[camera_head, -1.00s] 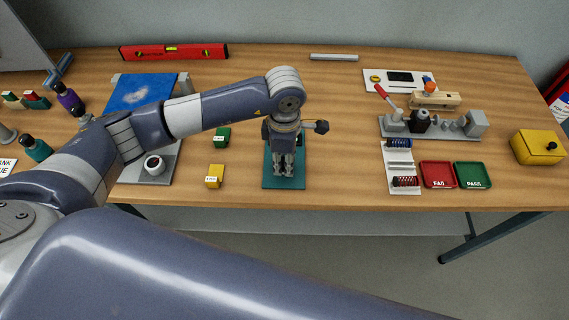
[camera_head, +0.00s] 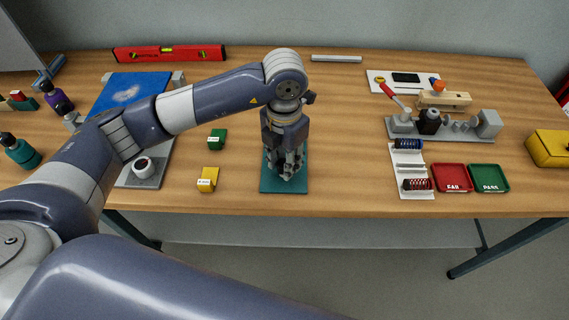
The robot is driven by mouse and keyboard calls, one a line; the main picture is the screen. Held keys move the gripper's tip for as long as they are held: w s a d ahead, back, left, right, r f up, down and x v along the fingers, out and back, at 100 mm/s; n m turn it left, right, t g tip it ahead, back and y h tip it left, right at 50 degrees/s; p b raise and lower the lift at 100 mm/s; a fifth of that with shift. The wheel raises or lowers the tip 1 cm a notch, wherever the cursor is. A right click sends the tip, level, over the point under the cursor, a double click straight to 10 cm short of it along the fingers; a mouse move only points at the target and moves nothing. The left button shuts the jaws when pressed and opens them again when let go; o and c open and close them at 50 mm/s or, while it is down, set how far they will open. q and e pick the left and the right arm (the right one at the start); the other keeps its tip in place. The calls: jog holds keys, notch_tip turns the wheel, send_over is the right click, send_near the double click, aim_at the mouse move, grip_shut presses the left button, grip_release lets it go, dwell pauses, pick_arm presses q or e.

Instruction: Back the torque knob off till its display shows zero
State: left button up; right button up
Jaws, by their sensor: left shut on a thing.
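My left gripper (camera_head: 286,174) points straight down over the teal base plate (camera_head: 270,185) at the front middle of the table. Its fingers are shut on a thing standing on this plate. The fingers hide that thing, so I cannot make out the torque knob or a reading there. A white panel (camera_head: 373,88) with a dark display (camera_head: 406,77) lies at the back right; no figures are readable on it. My right gripper is not in view.
A green block (camera_head: 217,139) and a yellow block (camera_head: 208,180) stand left of the gripper. A grey fixture (camera_head: 470,131), red tray (camera_head: 452,178) and green tray (camera_head: 489,178) are at right. The table between gripper and spring rack (camera_head: 412,167) is clear.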

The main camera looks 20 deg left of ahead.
pick_arm(q)
jog(key=n+b, duration=0.2)
jog(key=n, duration=0.2)
jog(key=shift+n, duration=0.3)
dwell(0.3)
jog(key=o, duration=1.1)
jog(key=shift+c, duration=0.2)
notch_tip(320, 180, up, 12)
